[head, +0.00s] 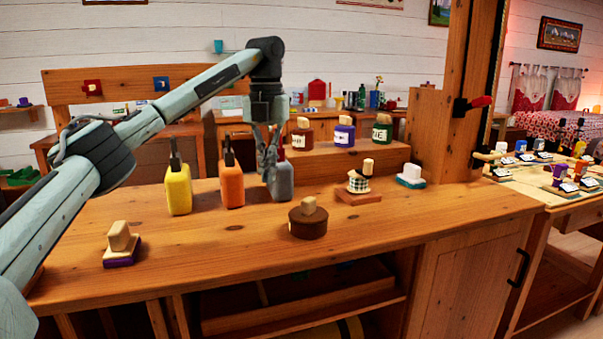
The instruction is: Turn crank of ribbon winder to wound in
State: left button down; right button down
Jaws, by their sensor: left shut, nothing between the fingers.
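No crank can be made out clearly, and I cannot tell for sure which piece is the ribbon winder. A small plaid piece with a pale knob (358,185) sits on a wooden base on the bench, right of the middle. My left gripper (268,172) points down, shut and empty, at the grey upright block (283,184). It hides part of that block, and I cannot tell whether they touch. The orange block (231,187) and the yellow block (178,191), each with a dark upright piece on top, stand to the left. My right gripper is not in view.
A round brown box with a pale knob (307,223) stands near the front of the bench (400,220). A purple-based piece (121,246) is at left and a teal-based one (411,176) at right. Several labelled jars (343,134) stand on a raised shelf behind. A wooden post (462,100) rises at right.

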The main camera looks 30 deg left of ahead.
aim_at(359, 178)
jog(key=i+l+u, duration=0.7)
jog(key=u, duration=0.2)
jog(key=i+l, duration=0.15)
jog(key=l, duration=0.25)
jog(key=i+l+u, duration=0.15)
jog(key=l, duration=0.2)
jog(key=i+l, duration=0.15)
jog(key=l, duration=0.25)
